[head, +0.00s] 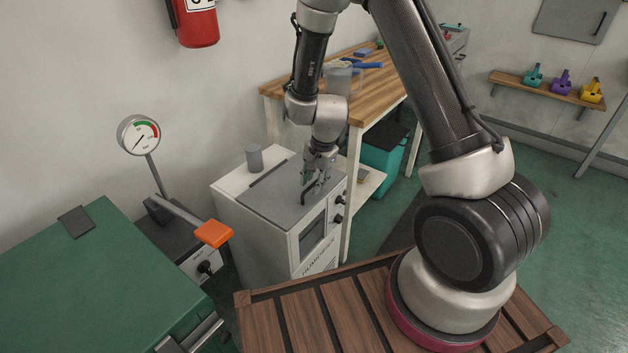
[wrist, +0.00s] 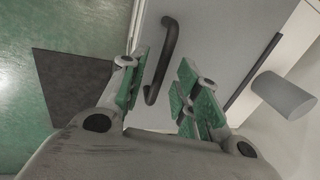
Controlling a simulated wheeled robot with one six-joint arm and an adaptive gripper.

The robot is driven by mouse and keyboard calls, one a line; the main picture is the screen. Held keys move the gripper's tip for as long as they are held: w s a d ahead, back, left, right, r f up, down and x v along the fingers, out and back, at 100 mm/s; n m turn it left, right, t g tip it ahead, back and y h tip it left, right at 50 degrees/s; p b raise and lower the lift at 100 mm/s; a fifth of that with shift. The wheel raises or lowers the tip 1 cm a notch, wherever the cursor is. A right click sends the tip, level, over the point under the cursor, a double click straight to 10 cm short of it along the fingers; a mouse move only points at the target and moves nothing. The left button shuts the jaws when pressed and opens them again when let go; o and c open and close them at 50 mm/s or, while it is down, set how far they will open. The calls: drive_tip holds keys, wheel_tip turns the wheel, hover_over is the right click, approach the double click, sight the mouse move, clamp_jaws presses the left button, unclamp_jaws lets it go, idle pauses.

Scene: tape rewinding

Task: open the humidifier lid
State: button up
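The humidifier (head: 243,232) is a white box cabinet standing on the floor left of the centre in the head view. Its flat grey lid (head: 265,203) lies closed on top and also shows in the wrist view (wrist: 222,50). A dark bar handle (wrist: 165,55) runs along the lid near one edge. My gripper (head: 316,180) is over the handle side of the lid. In the wrist view its green-padded fingers (wrist: 165,68) are spread apart, with the handle between them and gaps on both sides. In the head view the fingers partly hide the handle.
A grey cylinder (head: 254,158) stands on the humidifier top behind the lid. A wooden workbench (head: 365,92) is behind to the right. A gauge (head: 138,134), an orange-ended lever (head: 213,233) and a green cabinet (head: 95,275) are to the left.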

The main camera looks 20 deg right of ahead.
clamp_jaws()
drive_tip(key=shift+r, duration=0.1)
